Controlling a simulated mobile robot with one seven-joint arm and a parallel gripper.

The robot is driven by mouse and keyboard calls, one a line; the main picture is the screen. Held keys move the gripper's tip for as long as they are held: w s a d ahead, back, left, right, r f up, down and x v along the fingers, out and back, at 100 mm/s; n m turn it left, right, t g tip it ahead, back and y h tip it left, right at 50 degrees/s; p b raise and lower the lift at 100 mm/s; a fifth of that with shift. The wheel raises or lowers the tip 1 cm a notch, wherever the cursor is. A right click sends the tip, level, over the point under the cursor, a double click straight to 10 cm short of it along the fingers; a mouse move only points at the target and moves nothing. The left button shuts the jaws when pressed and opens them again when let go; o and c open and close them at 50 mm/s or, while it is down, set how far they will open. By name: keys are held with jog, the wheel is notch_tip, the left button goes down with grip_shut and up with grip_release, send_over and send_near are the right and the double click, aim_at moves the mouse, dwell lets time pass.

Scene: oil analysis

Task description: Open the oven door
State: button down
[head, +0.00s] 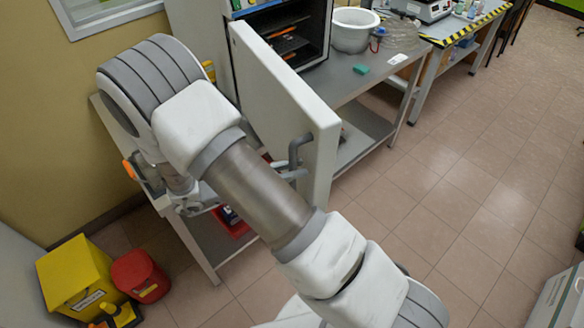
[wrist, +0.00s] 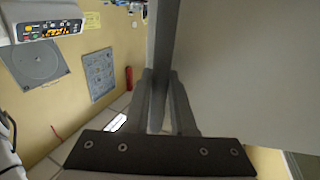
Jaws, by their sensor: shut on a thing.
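The oven (head: 262,8) stands on a workbench at the top of the head view, with its dark interior and racks (head: 290,40) exposed. Its thick white door (head: 285,90) is swung wide open toward the camera. The grey door handle (head: 297,148) sticks out from the door's outer face near its free edge. In the wrist view my gripper (wrist: 163,82) is shut on the handle bar (wrist: 165,45), with one finger on each side. The door's pale face (wrist: 240,70) fills the right of that view. My arm hides most of the gripper in the head view.
A white pot (head: 354,30) and a green block (head: 361,69) sit on the bench right of the oven. Yellow (head: 75,278) and red (head: 140,275) bins stand at lower left. The tiled floor (head: 440,190) right of the door is clear.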

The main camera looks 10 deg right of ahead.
jog(key=c, duration=1)
grip_release()
jog(key=a+b, duration=0.1)
jog(key=a, duration=0.4)
jog(key=s+a, duration=0.1)
jog(key=a, duration=0.5)
jog(key=a+b, duration=0.1)
jog(key=a, duration=0.5)
jog(key=shift+s+a+b, duration=0.15)
jog(key=shift+a+b, duration=0.05)
jog(key=shift+b, duration=0.1)
